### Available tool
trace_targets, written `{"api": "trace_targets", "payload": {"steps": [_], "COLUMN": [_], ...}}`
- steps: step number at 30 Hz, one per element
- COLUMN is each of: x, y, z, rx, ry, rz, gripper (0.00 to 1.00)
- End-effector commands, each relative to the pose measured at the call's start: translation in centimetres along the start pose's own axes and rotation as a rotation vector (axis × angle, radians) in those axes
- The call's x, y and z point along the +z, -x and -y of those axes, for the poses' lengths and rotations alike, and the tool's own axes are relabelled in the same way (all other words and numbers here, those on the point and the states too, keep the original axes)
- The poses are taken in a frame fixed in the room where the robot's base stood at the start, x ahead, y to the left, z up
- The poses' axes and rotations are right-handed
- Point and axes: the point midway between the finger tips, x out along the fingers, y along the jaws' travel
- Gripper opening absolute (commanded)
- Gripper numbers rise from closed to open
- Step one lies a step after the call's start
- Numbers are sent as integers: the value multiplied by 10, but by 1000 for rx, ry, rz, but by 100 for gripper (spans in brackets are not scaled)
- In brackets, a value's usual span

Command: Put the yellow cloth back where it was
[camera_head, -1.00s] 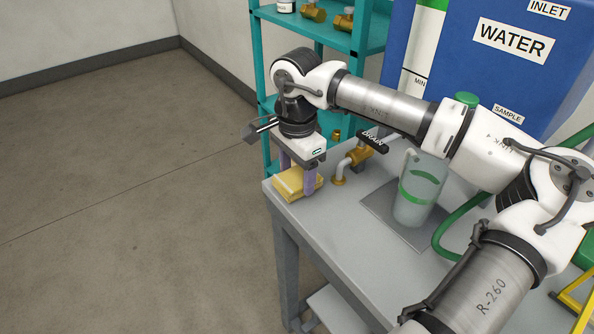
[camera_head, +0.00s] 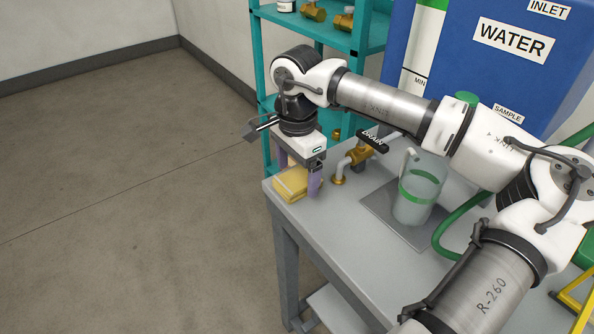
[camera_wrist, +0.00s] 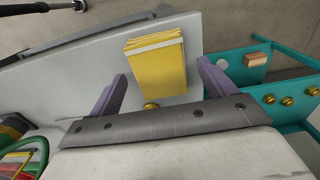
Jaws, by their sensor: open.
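The yellow cloth (camera_head: 291,183) is a folded pad lying flat on the grey bench, near its left corner. In the wrist view the yellow cloth (camera_wrist: 155,63) lies between and beyond my two purple fingers, and shows pale edges. My gripper (camera_head: 299,168) is open just above the cloth, pointing down, with one finger at its right side. In the wrist view my gripper (camera_wrist: 160,84) has its fingers well apart, with a gap on either side of the cloth. The finger behind the cloth is partly hidden in the head view.
A brass drain valve (camera_head: 357,156) with a black handle stands right of my gripper. A clear jug (camera_head: 419,192) with a green band stands on a grey mat. The teal shelf (camera_head: 334,34) is behind. The bench front (camera_head: 352,227) is bare.

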Motion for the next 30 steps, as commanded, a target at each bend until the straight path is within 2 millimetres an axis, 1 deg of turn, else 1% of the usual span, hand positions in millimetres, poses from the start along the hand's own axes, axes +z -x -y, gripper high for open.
{"api": "trace_targets", "payload": {"steps": [9, 12, 15, 18, 21, 30], "x": [-1, 0, 0, 0, 0, 0], "y": [67, 86, 100, 110, 114, 114], "z": [1, 0, 1, 0, 0, 0], "rx": [-3, -2, -2, 0, -1, -1], "ry": [-2, -2, -1, 1, 1, 1], "rz": [-3, -2, -1, -1, -1, 0], "gripper": [83, 83, 83, 83, 83, 83]}}
